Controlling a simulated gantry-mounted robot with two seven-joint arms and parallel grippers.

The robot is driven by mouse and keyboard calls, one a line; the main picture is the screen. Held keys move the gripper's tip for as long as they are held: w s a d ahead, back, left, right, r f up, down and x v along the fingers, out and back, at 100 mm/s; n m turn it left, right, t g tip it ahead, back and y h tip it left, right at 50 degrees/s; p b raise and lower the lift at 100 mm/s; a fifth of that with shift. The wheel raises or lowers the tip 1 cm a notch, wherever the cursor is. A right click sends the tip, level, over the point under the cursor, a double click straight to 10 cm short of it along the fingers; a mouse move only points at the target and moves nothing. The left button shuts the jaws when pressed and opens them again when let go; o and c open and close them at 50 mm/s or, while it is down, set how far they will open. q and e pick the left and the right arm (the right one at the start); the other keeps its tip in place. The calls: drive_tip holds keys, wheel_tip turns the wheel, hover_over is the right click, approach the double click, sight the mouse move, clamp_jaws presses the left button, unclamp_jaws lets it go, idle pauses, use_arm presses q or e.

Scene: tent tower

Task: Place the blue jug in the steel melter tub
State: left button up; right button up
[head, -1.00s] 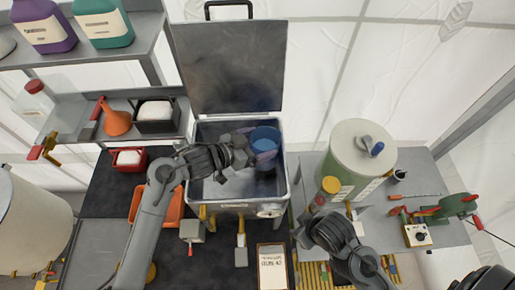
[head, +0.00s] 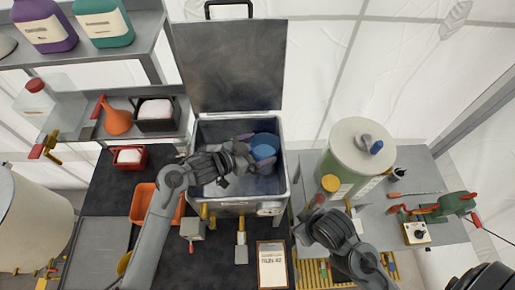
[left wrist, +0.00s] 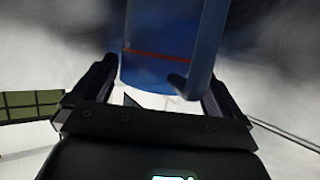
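The blue jug (head: 264,144) is inside the open steel melter tub (head: 283,192), toward its right rear part. My left gripper (head: 262,157) reaches over the tub's left side, with one finger on each side of the jug.
The tub's raised lid (head: 230,65) stands behind it. A large cream drum (head: 352,150) is on the right bench, near a green hand-cranked device (head: 455,205). An orange bin (head: 150,203) and a red box (head: 129,158) are on the left. A framed card (head: 272,265) lies in front.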

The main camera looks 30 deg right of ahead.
use_arm(q)
drive_tip(key=shift+r, duration=0.15)
drive_tip(key=w+b+v, duration=0.1)
drive_tip(key=v, duration=0.6)
drive_tip(key=shift+s+a, duration=0.2)
drive_tip(key=shift+s, duration=0.3)
drive_tip(key=shift+r, duration=0.1)
